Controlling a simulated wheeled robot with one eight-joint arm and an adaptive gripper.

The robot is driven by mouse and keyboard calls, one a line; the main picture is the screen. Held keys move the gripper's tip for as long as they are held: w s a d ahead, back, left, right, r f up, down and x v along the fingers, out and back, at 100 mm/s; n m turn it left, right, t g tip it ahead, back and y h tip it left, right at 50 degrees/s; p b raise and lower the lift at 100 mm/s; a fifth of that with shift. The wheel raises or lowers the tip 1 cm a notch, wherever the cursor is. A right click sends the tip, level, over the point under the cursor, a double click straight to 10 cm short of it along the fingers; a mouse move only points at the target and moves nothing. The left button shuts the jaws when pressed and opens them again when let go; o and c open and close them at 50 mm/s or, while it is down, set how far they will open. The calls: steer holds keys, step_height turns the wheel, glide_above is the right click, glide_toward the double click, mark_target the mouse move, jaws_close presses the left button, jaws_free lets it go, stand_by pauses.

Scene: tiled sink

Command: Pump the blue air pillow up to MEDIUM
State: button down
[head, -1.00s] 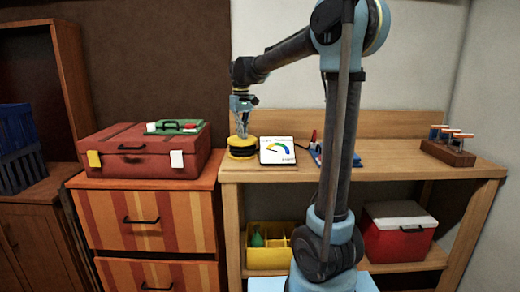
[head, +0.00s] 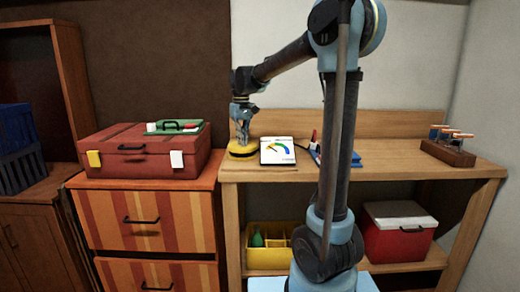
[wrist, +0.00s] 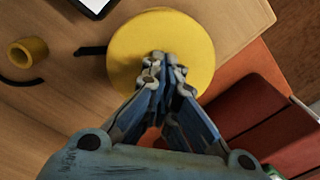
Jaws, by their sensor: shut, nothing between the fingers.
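The round yellow foot pump (head: 240,155) sits at the left end of the wooden bench top. Its yellow top plate (wrist: 140,40) fills the middle of the wrist view. My gripper (head: 243,143) is shut and empty, its fingertips down on the top plate; they also show in the wrist view (wrist: 164,60). The pump looks pressed flat. A gauge card (head: 277,151) with a coloured arc stands just right of the pump; its needle points to the upper left, and its lettering is too small to read. The blue pillow (head: 349,158) lies right of the gauge, partly hidden behind my arm.
A yellow ring (wrist: 28,52) and black hose lie beside the pump. A red case (head: 145,155) stands on the drawer unit to the left. A wooden rack (head: 448,153) stands at the right end. Bench top between pillow and rack is clear.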

steer(key=shift+f, duration=0.3)
steer(key=shift+r, duration=2.65)
steer(key=shift+f, duration=2.1)
steer(key=shift+r, duration=2.1)
steer(key=shift+f, duration=0.1)
